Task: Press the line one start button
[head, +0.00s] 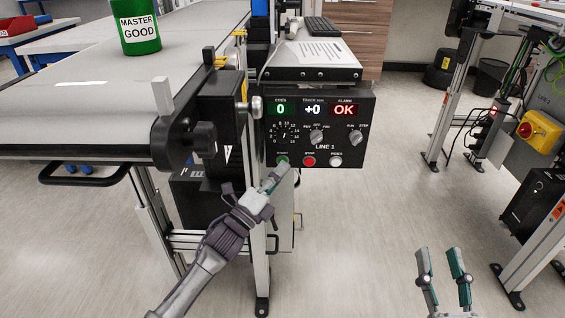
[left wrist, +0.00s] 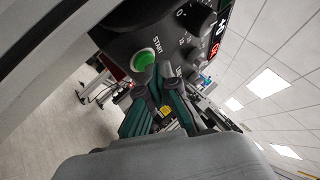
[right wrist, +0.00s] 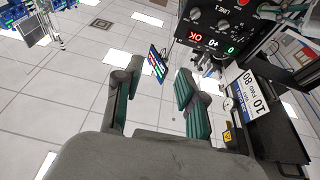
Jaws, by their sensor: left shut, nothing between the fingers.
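The black LINE 1 control panel (head: 352,120) hangs beside the end of the conveyor. Its green START button (head: 283,161) is at the lower left, and it also shows large in the left wrist view (left wrist: 144,62). My left gripper (head: 275,178) is shut and empty, with its tips just below and left of the START button. In the left wrist view the fingertips (left wrist: 154,89) are close to the button; I cannot tell whether they touch the panel. My right gripper (head: 441,262) is open and empty, out over the floor at the lower right.
A red STOP button (head: 309,161) and a white button (head: 335,161) sit right of START. Knobs and displays are above. A green MASTER GOOD can (head: 138,27) stands on the belt (head: 70,100). A yellow box with a red knob (head: 540,131) is at right.

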